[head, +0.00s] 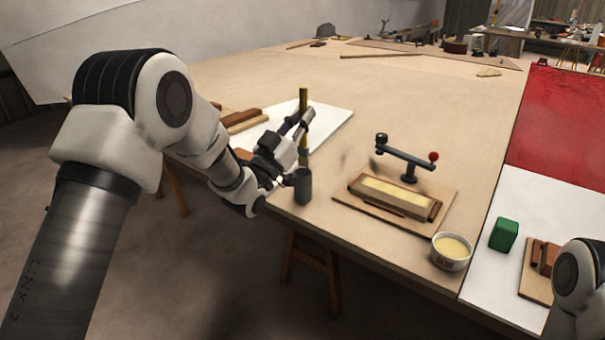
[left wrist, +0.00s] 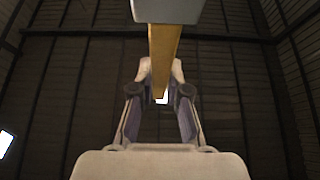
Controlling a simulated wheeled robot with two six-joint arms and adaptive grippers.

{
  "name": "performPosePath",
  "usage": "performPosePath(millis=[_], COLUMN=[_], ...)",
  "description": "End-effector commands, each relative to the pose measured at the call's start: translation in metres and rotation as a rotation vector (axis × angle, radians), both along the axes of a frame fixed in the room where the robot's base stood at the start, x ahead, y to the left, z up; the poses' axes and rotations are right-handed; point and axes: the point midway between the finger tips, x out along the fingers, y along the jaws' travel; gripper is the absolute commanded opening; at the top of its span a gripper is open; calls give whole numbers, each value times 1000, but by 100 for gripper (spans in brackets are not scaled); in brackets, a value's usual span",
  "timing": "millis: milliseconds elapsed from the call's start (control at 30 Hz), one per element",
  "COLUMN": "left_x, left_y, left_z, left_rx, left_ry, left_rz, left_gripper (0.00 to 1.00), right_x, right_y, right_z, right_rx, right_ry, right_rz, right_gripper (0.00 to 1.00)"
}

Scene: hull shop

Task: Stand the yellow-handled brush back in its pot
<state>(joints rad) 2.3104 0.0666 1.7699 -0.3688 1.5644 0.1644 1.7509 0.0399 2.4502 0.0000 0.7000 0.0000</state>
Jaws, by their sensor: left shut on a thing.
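The yellow-handled brush (head: 303,133) is held upright by my left gripper (head: 304,134), which is shut on it. The dark grey cylindrical pot (head: 303,188) stands near the table's front edge. The brush is in line with the pot, its lower end close to the rim; I cannot tell whether it is above, behind or inside the mouth. In the left wrist view the yellow shaft (left wrist: 164,55) runs between the fingers (left wrist: 160,95), with a pale grey block (left wrist: 168,10) across its near end. My right gripper is out of view.
Right of the pot, a board (head: 360,205) carries a wood block with a pale top, beside a dark clamp (head: 405,158) with a red knob. A white bowl (head: 451,252) and green block (head: 503,234) are further right. A white sheet (head: 335,120) lies behind.

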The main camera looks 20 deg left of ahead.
Motion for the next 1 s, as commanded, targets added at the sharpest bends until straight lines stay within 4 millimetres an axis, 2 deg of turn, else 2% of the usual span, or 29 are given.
performPosePath(millis=[33, 333, 567, 1000], left_x=[0, 0, 0, 0], left_y=[0, 0, 0, 0], left_z=[-12, -58, -59, -73], left_rx=[1, 1, 1, 1], left_ry=[3, 4, 2, 5], left_rz=[1, 1, 1, 1], left_gripper=[0, 0, 0, 0], right_x=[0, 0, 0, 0], right_y=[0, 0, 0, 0], right_z=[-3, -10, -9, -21], right_rx=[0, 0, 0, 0], right_ry=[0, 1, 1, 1], right_rz=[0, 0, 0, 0], right_gripper=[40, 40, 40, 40])
